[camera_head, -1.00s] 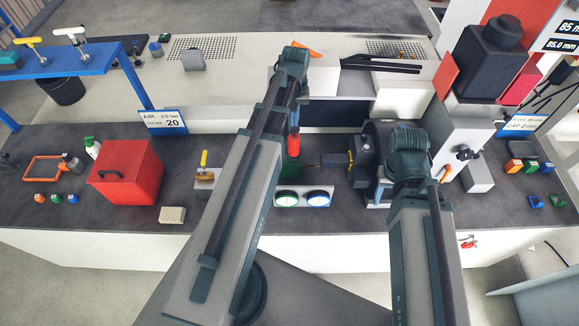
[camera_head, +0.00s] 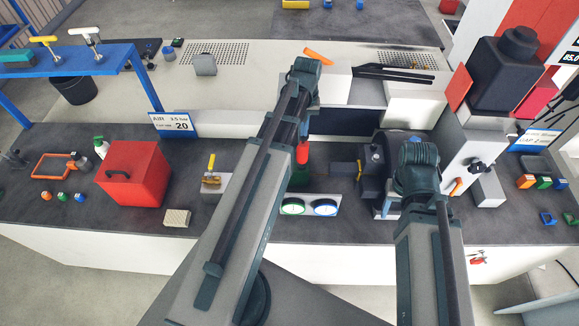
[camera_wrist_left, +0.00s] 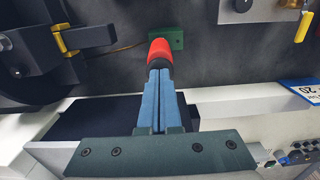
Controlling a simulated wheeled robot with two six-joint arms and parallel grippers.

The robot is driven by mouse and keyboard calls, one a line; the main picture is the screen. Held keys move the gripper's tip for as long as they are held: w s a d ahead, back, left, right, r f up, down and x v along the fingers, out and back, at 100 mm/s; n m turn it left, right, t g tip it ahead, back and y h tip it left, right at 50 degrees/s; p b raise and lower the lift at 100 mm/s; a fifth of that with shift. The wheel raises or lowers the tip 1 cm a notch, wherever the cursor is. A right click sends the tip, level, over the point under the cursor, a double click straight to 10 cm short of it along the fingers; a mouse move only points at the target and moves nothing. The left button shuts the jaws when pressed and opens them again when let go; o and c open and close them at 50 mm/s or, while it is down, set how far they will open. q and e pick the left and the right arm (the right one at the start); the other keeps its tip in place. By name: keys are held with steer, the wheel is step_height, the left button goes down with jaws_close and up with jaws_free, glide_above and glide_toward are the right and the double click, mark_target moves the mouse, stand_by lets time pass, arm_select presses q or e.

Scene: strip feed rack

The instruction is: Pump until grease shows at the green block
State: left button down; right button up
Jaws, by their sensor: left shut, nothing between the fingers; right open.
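A red knob (camera_wrist_left: 160,52) with a dark lower part stands in front of a small green block (camera_wrist_left: 178,38) on the bench in the left wrist view. The knob also shows in the head view (camera_head: 302,152). My left gripper (camera_wrist_left: 160,80) is shut and empty, its blue fingertips right at the knob's near end; I cannot tell whether they touch. In the head view my left gripper (camera_head: 305,122) is just above the knob. My right gripper (camera_head: 383,192) is open beside the dark wheel unit, its fingers mostly hidden by its wrist. No grease is distinguishable at the green block.
A red box (camera_head: 133,178) and a fitting with a yellow lever (camera_head: 212,175) stand to the left. The dark wheel unit (camera_head: 373,155) is to the right. Several small coloured blocks (camera_head: 543,182) lie at far right.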

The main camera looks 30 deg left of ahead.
arm_select(q)
steer(key=shift+f+b, duration=0.7)
steer(key=shift+f, duration=0.05)
steer(key=shift+r+p, duration=1.55)
steer(key=shift+f, duration=0.1)
steer(key=shift+f+b, duration=0.7)
steer(key=shift+b, duration=0.05)
steer(key=shift+f+b, duration=0.6)
steer(key=shift+b, duration=0.05)
steer(key=shift+r, duration=0.1)
steer(key=shift+r+p, duration=1.3)
steer(key=shift+p, duration=0.1)
steer(key=shift+f, duration=0.1)
